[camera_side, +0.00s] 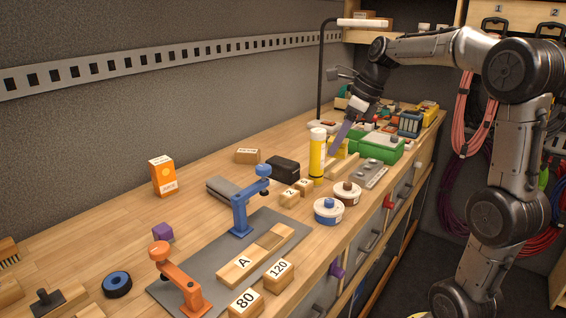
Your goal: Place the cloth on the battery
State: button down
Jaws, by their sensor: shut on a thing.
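My gripper (353,108) is at the back of the bench, pointing down and left, above the area behind the yellow cylinder. It is shut on a purple-grey strip that looks like the cloth (341,131), which hangs down from the jaws. The strip's lower end is close to the yellow cylinder, and I cannot tell whether it touches anything. A black block (283,169) that may be the battery lies mid-bench, left of the yellow cylinder; nothing lies on it. The fingertips are small and partly hidden here.
A yellow cylinder with a white cap (317,158) stands upright between the black block and the gripper. A green box (378,147) is right of the gripper. Blue (240,205) and orange (178,280) clamps stand on a grey mat (222,262). Bench is clear around the orange box (162,176).

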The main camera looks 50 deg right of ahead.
jog(key=w+d+r+m+h, duration=0.15)
jog(key=w+d+m, duration=0.35)
jog(key=w, duration=0.6)
jog(key=n, duration=0.1)
send_near(278, 160)
jog(key=shift+w+f, duration=0.5)
jog(key=shift+w, duration=0.15)
jog(key=shift+w+d+f, duration=0.15)
jog(key=shift+w+f, duration=0.1)
jog(key=shift+f, duration=0.1)
jog(key=shift+w+f, duration=0.1)
jog(key=shift+f, duration=1.65)
jog(key=shift+c, duration=1.7)
grip_release()
jog(key=shift+f, duration=0.15)
